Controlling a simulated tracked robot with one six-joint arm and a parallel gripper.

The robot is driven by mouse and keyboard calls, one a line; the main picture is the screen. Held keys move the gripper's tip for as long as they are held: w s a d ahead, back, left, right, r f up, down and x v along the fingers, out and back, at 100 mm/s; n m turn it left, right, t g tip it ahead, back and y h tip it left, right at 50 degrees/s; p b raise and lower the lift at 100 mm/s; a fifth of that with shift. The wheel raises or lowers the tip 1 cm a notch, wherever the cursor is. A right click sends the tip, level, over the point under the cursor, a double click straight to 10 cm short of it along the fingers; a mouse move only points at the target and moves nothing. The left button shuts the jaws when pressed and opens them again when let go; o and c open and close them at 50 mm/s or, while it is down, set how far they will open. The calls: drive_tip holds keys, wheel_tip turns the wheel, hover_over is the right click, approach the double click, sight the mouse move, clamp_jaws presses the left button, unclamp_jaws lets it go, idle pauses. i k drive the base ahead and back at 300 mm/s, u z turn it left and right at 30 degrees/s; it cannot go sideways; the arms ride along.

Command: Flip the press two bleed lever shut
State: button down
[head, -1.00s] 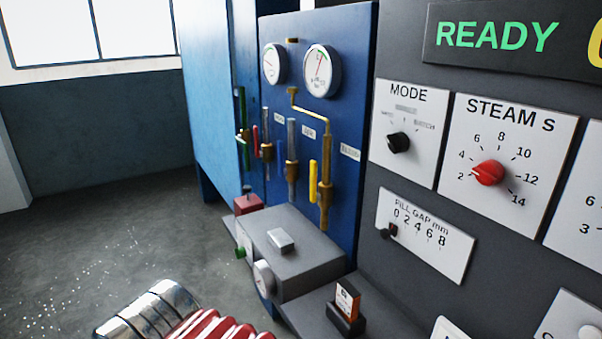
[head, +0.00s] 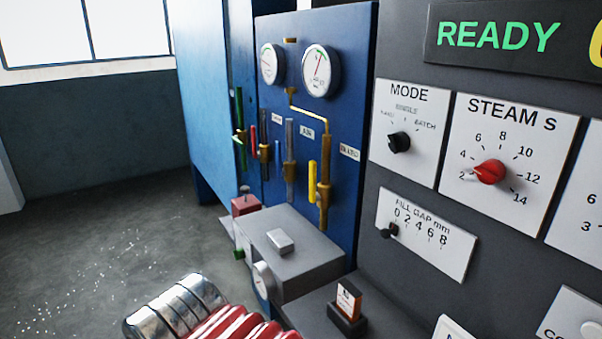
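A blue panel (head: 345,60) carries several small valves with coloured levers. A yellow lever (head: 312,181) hangs upright beside a brass valve body (head: 323,198) on a brass pipe. A red lever (head: 254,138) stands upright by another brass valve further left. A green lever (head: 240,148) sits at the far left of the group. The small white tags, one at the right of the yellow lever's pipe (head: 349,152), are too small to read surely, so I cannot tell which lever is press two's bleed. My gripper is out of view.
Two round gauges (head: 320,71) sit above the valves. A grey box (head: 295,253) juts out below them. A dark console with a mode dial (head: 399,142), a red steam knob (head: 490,172) and a fill gap slider (head: 389,231) stands at the right. Open floor (head: 75,250) lies left.

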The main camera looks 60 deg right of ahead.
sight(314, 197)
drive_tip(key=u, duration=0.05)
drive_tip(key=i, duration=1)
drive_tip(key=z, duration=0.05)
